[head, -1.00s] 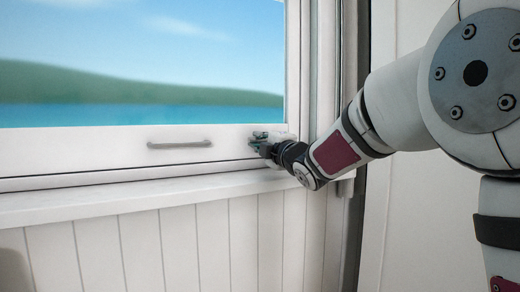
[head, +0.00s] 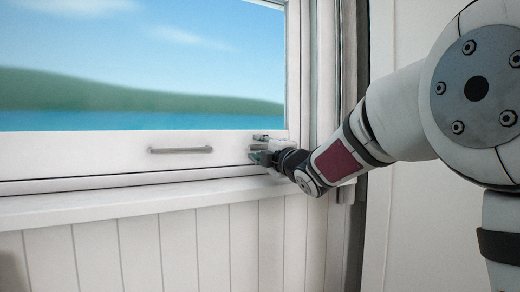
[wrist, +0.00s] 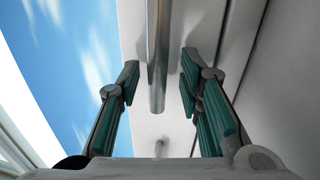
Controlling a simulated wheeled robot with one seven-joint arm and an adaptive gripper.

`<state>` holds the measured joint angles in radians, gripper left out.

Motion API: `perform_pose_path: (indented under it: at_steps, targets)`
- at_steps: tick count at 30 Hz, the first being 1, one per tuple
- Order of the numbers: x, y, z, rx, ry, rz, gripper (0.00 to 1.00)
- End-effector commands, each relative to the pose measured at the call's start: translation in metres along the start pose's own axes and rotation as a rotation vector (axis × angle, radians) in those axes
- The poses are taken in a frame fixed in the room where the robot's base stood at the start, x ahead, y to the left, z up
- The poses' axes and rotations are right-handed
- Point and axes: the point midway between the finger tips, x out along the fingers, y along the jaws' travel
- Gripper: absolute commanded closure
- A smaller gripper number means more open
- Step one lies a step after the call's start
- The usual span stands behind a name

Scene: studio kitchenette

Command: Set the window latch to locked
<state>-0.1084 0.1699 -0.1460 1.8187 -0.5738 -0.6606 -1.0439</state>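The window latch is on the lower right corner of the white window frame. Its grey metal lever (head: 258,147) points left, roughly level, in the head view. In the wrist view the lever (wrist: 158,50) is a round bar running down from the top edge. My gripper (head: 261,149) is at the latch, with one green-padded finger above the lever and one below. In the wrist view my gripper (wrist: 160,80) has its fingers apart on either side of the bar, with gaps on both sides. The latch's base is mostly hidden by my gripper.
A grey horizontal pull handle (head: 180,150) sits on the window's bottom rail, left of the latch. The white sill (head: 130,205) runs just below. The window's side frame (head: 322,80) stands close to the right of my gripper.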

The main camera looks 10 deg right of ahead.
Motion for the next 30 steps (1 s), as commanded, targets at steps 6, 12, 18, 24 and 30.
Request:
perform_pose_path:
  at_steps: [6,12,18,24,30]
  targets:
    - [-0.005,0.001,0.001,0.001,-0.001,0.002,0.67]
    - [-0.036,0.002,0.001,0.001,-0.002,0.002,0.67]
    - [-0.078,0.001,0.0,0.001,-0.002,0.002,0.67]
    - [-0.108,0.001,0.001,0.0,-0.001,0.001,0.67]
    - [-0.12,0.0,0.0,0.0,-0.001,0.0,0.67]
